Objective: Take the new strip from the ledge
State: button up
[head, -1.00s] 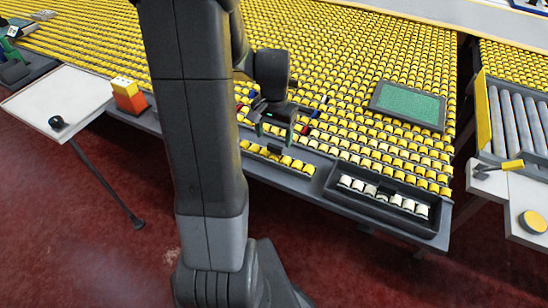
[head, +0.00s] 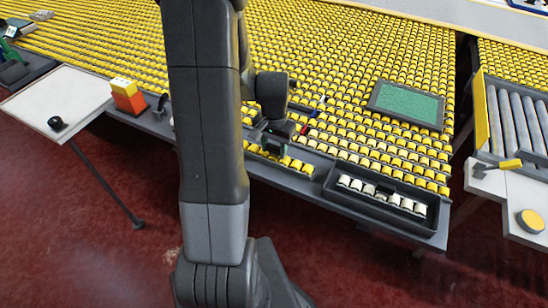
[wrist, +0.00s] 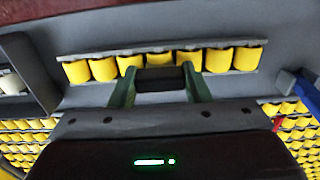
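The new strip (head: 298,164) is a short row of several yellow rollers on a grey bar, lying along the ledge (head: 322,164) at the table's front edge. In the wrist view the strip (wrist: 230,60) runs across the upper middle, with a dark block (wrist: 160,78) at its centre. My gripper (wrist: 160,80) has its two green fingers on either side of that block, with no clear gap, and looks shut on it. In the head view my gripper (head: 276,147) is down at the strip, and my arm hides part of the ledge.
A dark tray (head: 338,200) with white rollers stands right of the strip. A green panel (head: 408,103) lies on the yellow roller bed behind. An orange and yellow block (head: 128,97) and a white side table (head: 55,100) are at left. Blue and red pieces (wrist: 318,95) show at right.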

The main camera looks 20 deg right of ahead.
jog(key=c, duration=0.4)
jog(key=shift+r, duration=0.1)
